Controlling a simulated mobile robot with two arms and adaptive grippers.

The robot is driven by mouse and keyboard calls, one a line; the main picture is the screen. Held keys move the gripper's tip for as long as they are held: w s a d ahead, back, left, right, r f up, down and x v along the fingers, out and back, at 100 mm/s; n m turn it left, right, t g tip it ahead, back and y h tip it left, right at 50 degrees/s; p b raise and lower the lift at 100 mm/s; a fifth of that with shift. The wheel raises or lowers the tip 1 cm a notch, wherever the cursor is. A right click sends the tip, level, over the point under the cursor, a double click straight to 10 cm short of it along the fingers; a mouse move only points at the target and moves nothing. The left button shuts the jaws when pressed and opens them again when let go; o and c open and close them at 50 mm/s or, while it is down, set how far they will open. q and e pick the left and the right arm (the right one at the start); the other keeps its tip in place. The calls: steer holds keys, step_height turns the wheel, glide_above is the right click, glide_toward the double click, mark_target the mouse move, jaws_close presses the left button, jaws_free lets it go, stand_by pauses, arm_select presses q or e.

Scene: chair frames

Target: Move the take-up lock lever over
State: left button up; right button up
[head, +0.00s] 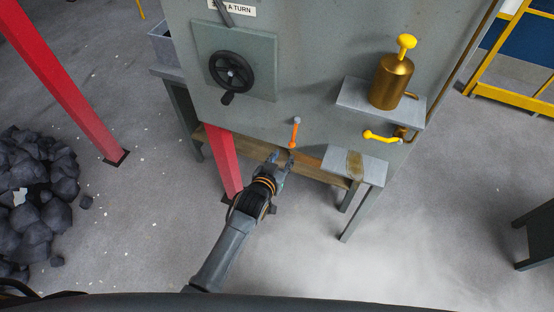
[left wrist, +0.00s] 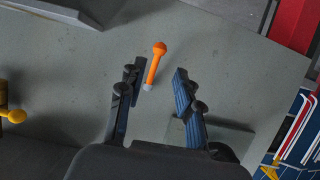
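The lever, a short orange bar with a grey tip (head: 294,132), stands out on the lower part of the grey machine panel, nearly upright with the grey tip at its top. My left gripper (head: 282,158) is just below and left of it in the head view. In the left wrist view the orange lever (left wrist: 154,68) shows between the lines of the two spread fingers, with its grey tip nearest my palm. My left gripper (left wrist: 157,88) is open and empty there; I cannot tell whether a finger touches the lever. My right gripper is not in view.
A black handwheel (head: 231,72) is on the panel at left. A brass oiler (head: 391,82) stands on a shelf at right, above a yellow handle (head: 381,136). A red post (head: 224,160) stands below the panel. Coal (head: 40,190) lies at far left.

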mark_target(291, 146)
arm_select(q)
steer(key=b+x, duration=0.8)
steer(key=b, duration=0.1)
steer(key=shift+f, duration=0.4)
steer(key=shift+r+p, duration=0.3)
steer(key=shift+p, duration=0.2)
steer(key=c, duration=0.3)
steer(key=shift+w+r, duration=0.1)
steer(key=c, duration=0.3)
